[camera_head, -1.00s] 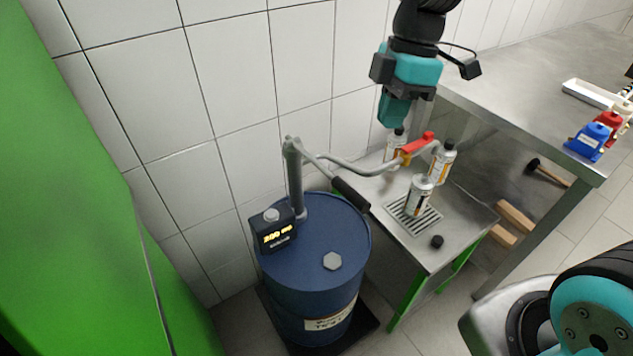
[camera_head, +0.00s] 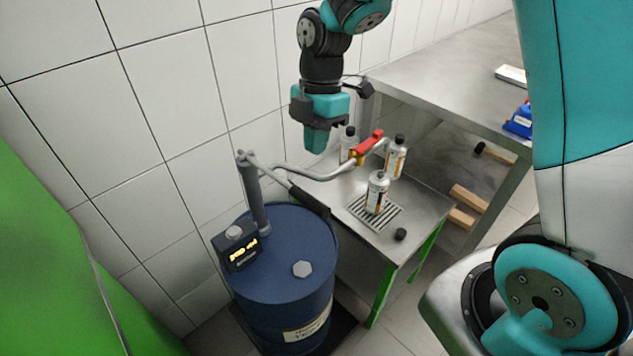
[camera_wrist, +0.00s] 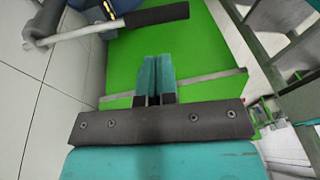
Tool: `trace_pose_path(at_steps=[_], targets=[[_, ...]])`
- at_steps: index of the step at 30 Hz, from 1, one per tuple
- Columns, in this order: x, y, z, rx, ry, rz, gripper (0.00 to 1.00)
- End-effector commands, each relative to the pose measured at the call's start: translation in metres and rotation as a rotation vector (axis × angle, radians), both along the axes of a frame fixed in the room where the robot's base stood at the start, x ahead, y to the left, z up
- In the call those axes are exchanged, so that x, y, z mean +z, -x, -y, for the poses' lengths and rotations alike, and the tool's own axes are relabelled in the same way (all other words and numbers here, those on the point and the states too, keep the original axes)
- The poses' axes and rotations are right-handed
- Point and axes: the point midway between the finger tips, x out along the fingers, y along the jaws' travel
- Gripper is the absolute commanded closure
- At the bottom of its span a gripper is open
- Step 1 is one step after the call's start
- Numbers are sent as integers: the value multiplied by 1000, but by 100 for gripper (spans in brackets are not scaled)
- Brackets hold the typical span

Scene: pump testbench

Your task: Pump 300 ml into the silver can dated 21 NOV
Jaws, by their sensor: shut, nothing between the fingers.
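A blue drum (camera_head: 285,262) carries a pump with a grey post (camera_head: 254,193), a black-gripped lever (camera_head: 309,201) and a spout pipe (camera_head: 300,172) with a red valve handle (camera_head: 369,142). The drum's counter (camera_head: 240,251) shows yellow characters too small to read surely. A silver can (camera_head: 376,197) stands upright on the drain grate. Two more cans stand behind it, one at right (camera_head: 396,160) and one at left (camera_head: 347,145). No can date is legible. My gripper (camera_head: 315,150) is shut and empty, left of the red handle. Its closed fingers (camera_wrist: 153,65) also show in the wrist view.
A small black cap (camera_head: 401,235) lies on the steel stand (camera_head: 427,215). A steel bench (camera_head: 455,85) stands at right, with a blue object (camera_head: 519,122) on it. The tiled wall (camera_head: 165,110) is close behind the drum. A green surface (camera_head: 45,260) fills the left side.

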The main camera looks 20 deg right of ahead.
Motion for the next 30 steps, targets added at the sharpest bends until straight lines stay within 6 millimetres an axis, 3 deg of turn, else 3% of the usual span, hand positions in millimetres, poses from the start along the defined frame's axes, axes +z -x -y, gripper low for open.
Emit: trace_pose_path(at_steps=[9,15,27,28,30], targets=[[-63,12,-9,-2,2,-7,100],[-88,15,-13,-1,1,-3,100],[-96,16,-14,-3,1,1,100],[-96,16,-1,-11,1,-1,100],[-96,16,-9,-4,0,2,100]])
